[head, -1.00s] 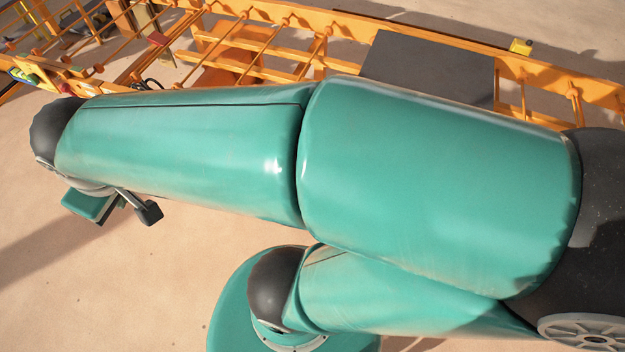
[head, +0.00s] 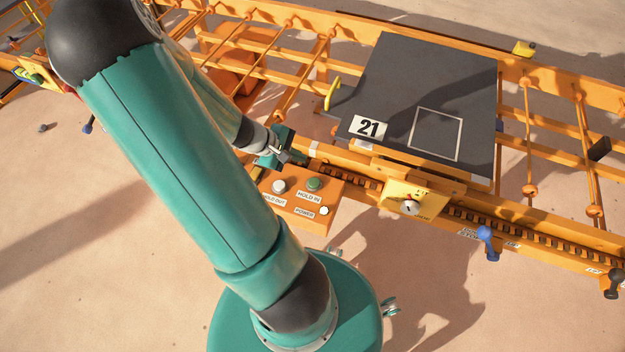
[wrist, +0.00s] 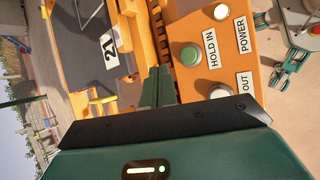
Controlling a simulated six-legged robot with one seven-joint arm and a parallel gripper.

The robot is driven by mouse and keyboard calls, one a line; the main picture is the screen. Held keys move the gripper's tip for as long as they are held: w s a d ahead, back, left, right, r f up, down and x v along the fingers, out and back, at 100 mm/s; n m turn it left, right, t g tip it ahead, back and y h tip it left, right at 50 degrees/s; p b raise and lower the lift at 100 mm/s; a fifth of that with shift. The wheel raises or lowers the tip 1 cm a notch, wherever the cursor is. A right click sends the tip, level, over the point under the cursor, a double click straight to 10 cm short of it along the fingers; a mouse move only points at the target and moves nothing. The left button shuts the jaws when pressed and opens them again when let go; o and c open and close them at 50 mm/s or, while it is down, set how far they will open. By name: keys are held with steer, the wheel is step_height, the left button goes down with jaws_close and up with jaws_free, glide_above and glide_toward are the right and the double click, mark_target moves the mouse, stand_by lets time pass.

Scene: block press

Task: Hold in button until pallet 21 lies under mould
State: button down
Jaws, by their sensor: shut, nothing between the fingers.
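Pallet 21, a dark grey plate with a white "21" label, lies on the orange rail frame at right of centre in the head view (head: 450,85); it also shows in the wrist view (wrist: 82,50). The green HOLD IN button (head: 314,184) is on an orange control box; in the wrist view the button (wrist: 189,55) is just right of my fingertips. My gripper (head: 301,159) is shut and empty, just behind the box in the head view; its fingers (wrist: 158,80) look apart from the button. I cannot make out a mould.
A pale HOLD OUT button (head: 279,186) sits beside the green one, and a white POWER lamp (head: 324,210) is below. A yellow plate with a knob (head: 410,206) is at the pallet's front. A blue-handled lever (head: 486,236) stands on the rail.

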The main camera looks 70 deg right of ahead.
mark_target(310, 182)
steer(key=s, duration=0.1)
steer(key=s+d+f+g, duration=0.1)
steer(key=s, duration=0.1)
steer(key=shift+d+f, duration=0.1)
steer(key=shift+d, duration=0.05)
steer(key=shift+f, duration=0.1)
steer(key=shift+f, duration=4.3)
steer(key=shift+f, duration=0.1)
steer(key=shift+f, duration=0.3)
